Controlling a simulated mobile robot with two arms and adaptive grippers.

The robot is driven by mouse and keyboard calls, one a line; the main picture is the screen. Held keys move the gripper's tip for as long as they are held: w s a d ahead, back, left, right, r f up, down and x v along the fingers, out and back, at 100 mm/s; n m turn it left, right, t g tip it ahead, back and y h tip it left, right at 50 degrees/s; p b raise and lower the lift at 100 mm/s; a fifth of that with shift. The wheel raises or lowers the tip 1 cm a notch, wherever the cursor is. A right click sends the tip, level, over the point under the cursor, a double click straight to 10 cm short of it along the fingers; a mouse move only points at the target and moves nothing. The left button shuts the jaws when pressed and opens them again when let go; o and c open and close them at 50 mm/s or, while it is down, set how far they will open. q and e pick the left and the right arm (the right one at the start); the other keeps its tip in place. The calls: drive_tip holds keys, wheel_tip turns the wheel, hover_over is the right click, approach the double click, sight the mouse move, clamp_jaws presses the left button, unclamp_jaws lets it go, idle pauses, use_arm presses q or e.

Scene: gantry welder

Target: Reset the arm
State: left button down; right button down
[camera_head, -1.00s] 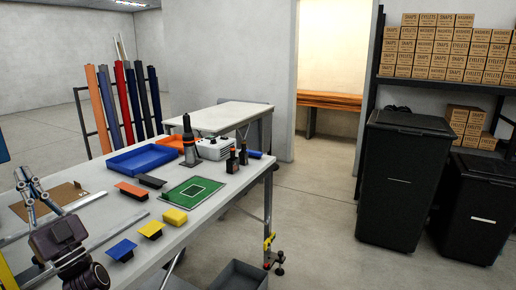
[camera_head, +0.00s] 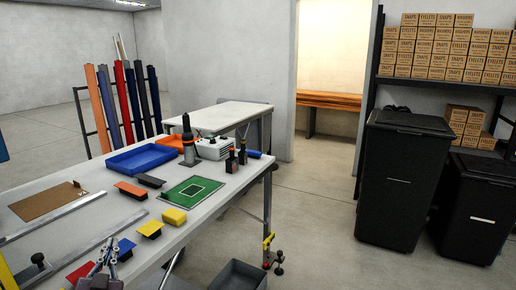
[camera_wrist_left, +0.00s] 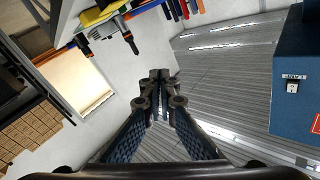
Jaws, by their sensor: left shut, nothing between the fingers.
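My left gripper (camera_head: 106,250) shows only in part at the bottom edge of the head view, fingers pointing up the picture, in front of the table's near side. In the left wrist view its two fingers (camera_wrist_left: 160,80) meet at the tips with nothing between them. Most of the left arm is out of the picture. My right gripper is in neither view.
A blue block (camera_head: 125,248) appears close beside the gripper. Black bins (camera_head: 400,190) stand at right. A blue box (camera_wrist_left: 298,85) shows in the wrist view.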

use_arm(q)
drive_tip(key=s+d+f+m+g+h, duration=0.1)
drive_tip(key=s+d+f+g+h, duration=0.2)
drive_tip(key=s+d+f+g, duration=0.55)
drive_tip(key=s+d+f+g+h, duration=0.2)
drive_tip(key=s+d+f, duration=0.3)
drive_tip(key=s+f, duration=0.8)
drive_tip(key=s+d+f+g, duration=0.2)
drive_tip(key=s, duration=0.4)
drive_tip(key=s+d+f+g, duration=0.1)
drive_tip(key=s+d+g, duration=0.1)
drive_tip(key=s, duration=0.5)
wheel_tip(320, 180, down, 27)
drive_tip(key=s+g, duration=0.1)
drive_tip(key=s, duration=0.1)
drive_tip(key=s+a+f+g, duration=0.1)
drive_tip(key=s+a+f, duration=0.2)
drive_tip(key=s+f, duration=1.2)
drive_tip(key=shift+s+a+f, duration=0.2)
drive_tip(key=shift+s+f, duration=0.2)
drive_tip(key=shift+s, duration=0.6)
drive_tip(key=shift+s+g, duration=0.15)
drive_tip(key=shift+g, duration=0.1)
